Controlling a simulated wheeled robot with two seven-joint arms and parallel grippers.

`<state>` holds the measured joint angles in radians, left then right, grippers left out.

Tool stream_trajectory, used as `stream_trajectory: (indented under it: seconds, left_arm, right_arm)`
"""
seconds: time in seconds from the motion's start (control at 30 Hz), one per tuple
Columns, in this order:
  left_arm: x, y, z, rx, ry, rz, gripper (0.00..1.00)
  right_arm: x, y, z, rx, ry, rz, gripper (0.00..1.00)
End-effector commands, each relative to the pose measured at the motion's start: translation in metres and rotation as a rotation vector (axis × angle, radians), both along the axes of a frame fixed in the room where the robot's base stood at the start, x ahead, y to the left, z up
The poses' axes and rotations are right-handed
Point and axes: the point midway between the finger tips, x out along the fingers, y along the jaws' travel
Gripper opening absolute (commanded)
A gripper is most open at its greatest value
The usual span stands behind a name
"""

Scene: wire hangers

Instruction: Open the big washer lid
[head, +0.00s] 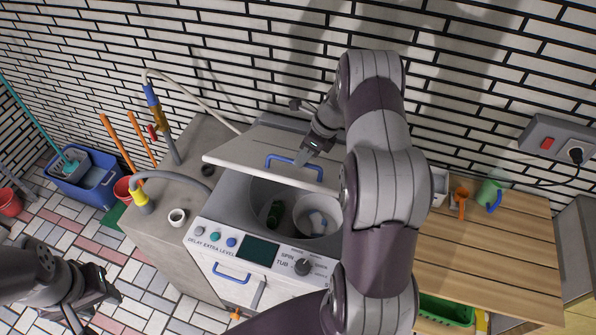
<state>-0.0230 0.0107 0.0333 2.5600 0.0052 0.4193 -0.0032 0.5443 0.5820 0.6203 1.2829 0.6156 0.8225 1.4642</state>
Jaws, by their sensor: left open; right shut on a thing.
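The big washer (235,225) stands below the tiled wall, with buttons, a dark display and a knob on its front panel. Its big lid (245,150) is tilted up, and the drum opening shows beneath its front edge. The lid has a blue handle (280,158). My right arm hides the washer's right side. My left gripper (95,298) is open and empty at the lower left, away from the washer.
A wooden table (490,250) stands right. A blue bin (95,183) stands on the floor.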

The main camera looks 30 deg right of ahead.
Motion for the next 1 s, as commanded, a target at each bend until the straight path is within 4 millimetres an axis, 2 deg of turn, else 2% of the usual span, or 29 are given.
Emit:
stream_trajectory:
  seconds: [0.03, 0.23, 0.7, 0.73, 0.8, 1.0]
  left_arm:
    - [0.0, 0.0, 0.006, 0.0, 0.0, 0.0, 0.43]
    - [0.0, 0.0, 0.011, 0.0, 0.0, 0.0, 0.43]
    - [0.0, 0.0, 0.012, 0.0, 0.0, 0.0, 0.43]
    - [0.0, 0.0, 0.012, 0.0, 0.0, 0.0, 0.43]
    - [0.0, 0.0, 0.012, 0.0, 0.0, 0.0, 0.43]
    - [0.0, 0.0, 0.012, 0.0, 0.0, 0.0, 0.43]
  right_arm:
    - [0.007, -0.01, 0.009, -0.018, -0.015, -0.007, 0.0]
    - [0.016, -0.021, 0.021, -0.018, -0.013, -0.007, 0.0]
    - [0.018, -0.023, 0.022, -0.016, -0.01, -0.005, 0.0]
    - [0.017, -0.023, 0.022, -0.015, -0.009, -0.005, 0.21]
    - [0.017, -0.023, 0.021, -0.015, -0.009, -0.006, 0.4]
    - [0.017, -0.022, 0.022, -0.013, -0.008, -0.005, 0.4]
